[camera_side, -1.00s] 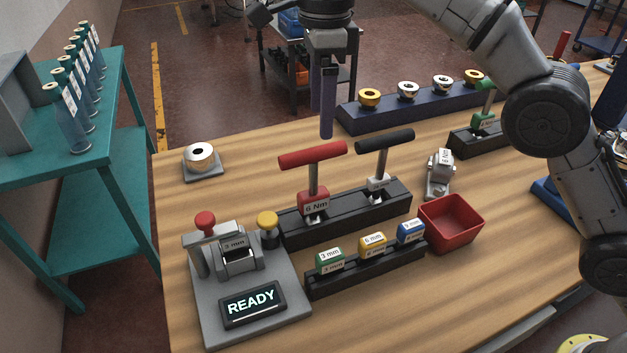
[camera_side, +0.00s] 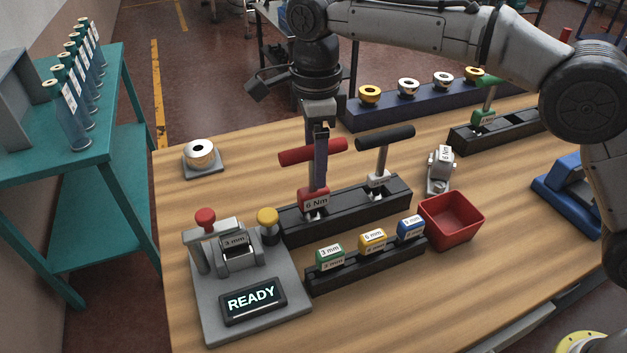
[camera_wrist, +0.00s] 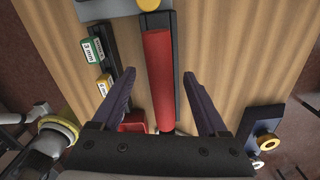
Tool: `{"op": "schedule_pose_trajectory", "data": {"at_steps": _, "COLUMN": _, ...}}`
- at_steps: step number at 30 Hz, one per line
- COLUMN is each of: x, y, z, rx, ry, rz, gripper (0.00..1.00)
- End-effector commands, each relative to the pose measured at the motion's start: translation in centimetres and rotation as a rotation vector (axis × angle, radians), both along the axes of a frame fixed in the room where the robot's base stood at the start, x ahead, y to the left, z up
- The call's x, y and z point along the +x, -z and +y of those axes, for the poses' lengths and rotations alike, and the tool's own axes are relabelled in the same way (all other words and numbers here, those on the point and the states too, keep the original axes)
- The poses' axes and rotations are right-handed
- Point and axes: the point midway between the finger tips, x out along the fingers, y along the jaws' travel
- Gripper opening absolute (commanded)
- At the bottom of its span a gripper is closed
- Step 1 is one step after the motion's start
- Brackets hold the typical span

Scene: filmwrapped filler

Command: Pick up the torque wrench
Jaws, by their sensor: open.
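A torque wrench with a red T-handle (camera_side: 296,158) and a red block labelled 6 Nm (camera_side: 315,203) stands upright in a black rack (camera_side: 290,231). My gripper (camera_side: 321,183) is down at this handle, with a dark finger in front of it in the side view. In the wrist view the red handle (camera_wrist: 158,60) lies between the two spread fingers of my gripper (camera_wrist: 159,75), with a gap on each side. A second wrench with a black T-handle (camera_side: 385,139) stands in the same rack. A green-handled wrench (camera_side: 485,105) stands in another rack behind.
A black strip with small green (camera_side: 330,256), yellow (camera_side: 373,241) and blue (camera_side: 411,228) labelled blocks lies in front. A red bin (camera_side: 452,222) is to the right. A grey device reading READY (camera_side: 250,300) is at left. The table's front right is clear.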

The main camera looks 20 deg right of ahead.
Motion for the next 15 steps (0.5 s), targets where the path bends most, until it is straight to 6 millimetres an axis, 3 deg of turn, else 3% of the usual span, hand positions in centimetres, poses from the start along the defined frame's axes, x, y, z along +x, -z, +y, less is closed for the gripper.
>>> {"op": "schedule_pose_trajectory", "data": {"at_steps": 9, "x": 0.2, "y": 3.9, "z": 0.3, "rx": -0.002, "ry": 0.0, "rz": 0.002, "gripper": 0.76}}
{"op": "schedule_pose_trajectory", "data": {"at_steps": 15, "x": 0.2, "y": 5.2, "z": 0.3, "rx": 0.001, "ry": 0.0, "rz": -0.001, "gripper": 0.76}}
